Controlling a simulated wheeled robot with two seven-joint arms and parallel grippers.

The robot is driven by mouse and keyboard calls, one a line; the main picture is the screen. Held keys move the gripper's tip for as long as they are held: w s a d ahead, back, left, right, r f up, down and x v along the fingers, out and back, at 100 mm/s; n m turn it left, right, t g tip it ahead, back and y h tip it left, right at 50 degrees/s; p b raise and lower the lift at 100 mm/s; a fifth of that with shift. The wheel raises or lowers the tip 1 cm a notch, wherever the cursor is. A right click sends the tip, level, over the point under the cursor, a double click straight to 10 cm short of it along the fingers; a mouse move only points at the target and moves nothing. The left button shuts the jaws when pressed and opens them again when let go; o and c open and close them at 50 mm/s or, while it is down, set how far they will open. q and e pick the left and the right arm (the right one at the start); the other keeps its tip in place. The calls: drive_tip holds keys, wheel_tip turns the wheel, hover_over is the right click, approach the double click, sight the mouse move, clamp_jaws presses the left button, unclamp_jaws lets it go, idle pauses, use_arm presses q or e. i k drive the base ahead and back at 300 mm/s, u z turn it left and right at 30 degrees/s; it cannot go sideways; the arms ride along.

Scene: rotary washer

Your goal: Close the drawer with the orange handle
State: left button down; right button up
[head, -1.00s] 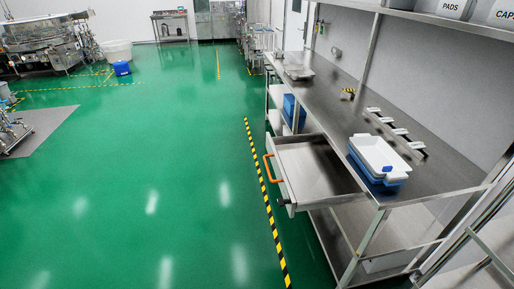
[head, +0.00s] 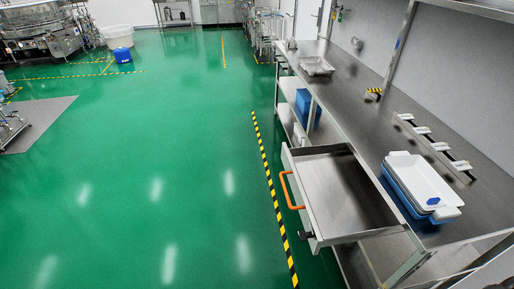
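The drawer (head: 338,190) is stainless steel and stands pulled out from under the workbench, its empty inside showing. Its orange handle (head: 288,188) is on the front panel, which faces left toward the aisle. Nothing touches the handle. Neither of my grippers shows in the head view, so their state is hidden.
The steel workbench (head: 400,135) runs along the right wall. White and blue trays (head: 422,178), a metal tray (head: 317,66) and a rack (head: 433,140) sit on it. A blue bin (head: 307,108) is on the lower shelf.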

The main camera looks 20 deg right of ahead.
sight(337, 201)
drive_tip(key=z, duration=0.25)
drive_tip(key=i, duration=0.75)
drive_tip(key=z, duration=0.55)
